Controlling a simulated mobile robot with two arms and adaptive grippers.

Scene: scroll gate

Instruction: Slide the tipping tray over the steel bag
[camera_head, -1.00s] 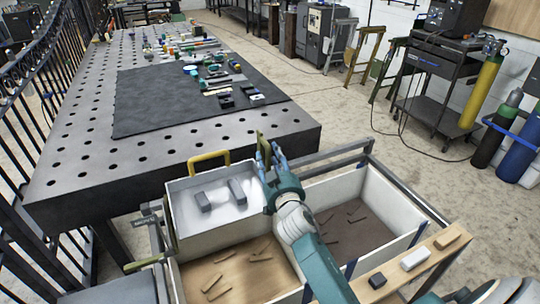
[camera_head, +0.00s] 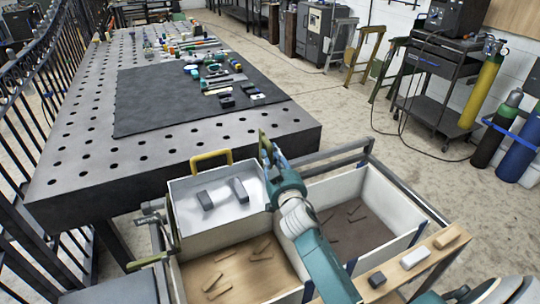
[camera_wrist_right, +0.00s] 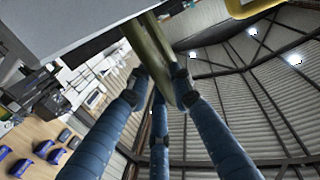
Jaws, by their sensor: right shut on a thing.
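The tipping tray (camera_head: 187,223) is a white open box with two grey blocks on its floor. It sits above the left bin, level as far as I can tell. A yellow handle (camera_head: 210,157) stands at its back edge. My right gripper (camera_head: 267,148) is shut on the olive handle (camera_wrist_right: 148,42) at the tray's right side; the blue fingers close around it in the wrist view. Below are two open compartments, one with a tan floor (camera_head: 230,276) and one with a dark brown floor (camera_head: 358,236). I cannot tell which is the steel bag. My left gripper is out of view.
A perforated steel table (camera_head: 95,150) with a dark mat stands behind the tray. A wooden ledge (camera_head: 440,254) with small blocks lies at the right. A grey frame rail (camera_head: 320,153) runs behind the compartments.

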